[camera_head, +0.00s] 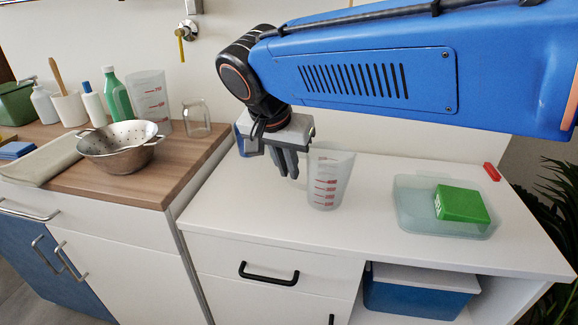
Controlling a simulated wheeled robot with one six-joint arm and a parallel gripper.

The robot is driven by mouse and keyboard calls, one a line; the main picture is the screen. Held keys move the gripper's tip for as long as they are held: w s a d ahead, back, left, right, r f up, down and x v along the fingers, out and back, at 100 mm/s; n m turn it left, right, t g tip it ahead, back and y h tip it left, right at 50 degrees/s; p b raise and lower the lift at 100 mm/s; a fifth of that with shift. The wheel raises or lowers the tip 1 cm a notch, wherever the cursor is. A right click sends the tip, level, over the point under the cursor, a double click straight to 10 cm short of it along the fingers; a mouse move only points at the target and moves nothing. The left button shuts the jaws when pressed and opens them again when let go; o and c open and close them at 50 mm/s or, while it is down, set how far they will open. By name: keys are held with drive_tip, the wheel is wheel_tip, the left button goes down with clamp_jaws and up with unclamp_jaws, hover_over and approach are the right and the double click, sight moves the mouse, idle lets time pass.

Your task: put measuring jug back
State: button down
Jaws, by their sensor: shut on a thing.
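A clear measuring jug (329,182) with red markings is upright at the white counter, just right of my gripper. I cannot tell whether its base touches the counter or hangs slightly above it. My gripper (291,168) points down and is shut on the jug at its left side, where the handle is; the fingers partly hide the grip. A second, larger clear jug (150,98) with red markings stands at the back of the wooden worktop on the left.
A metal colander (121,147), an upturned glass (196,118) and several bottles crowd the wooden worktop (150,186). On the white counter (270,215), a clear tray (420,217) holds a green box (461,204). A red block (492,172) lies behind it. The counter's front left is clear.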

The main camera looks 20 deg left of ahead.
drive_tip(key=shift+f, duration=0.1)
drive_tip(key=c, duration=1.8)
unclamp_jaws()
drive_tip(key=shift+c, duration=0.2)
drive_tip(key=v, duration=1.2)
drive_tip(key=shift+s, duration=0.1)
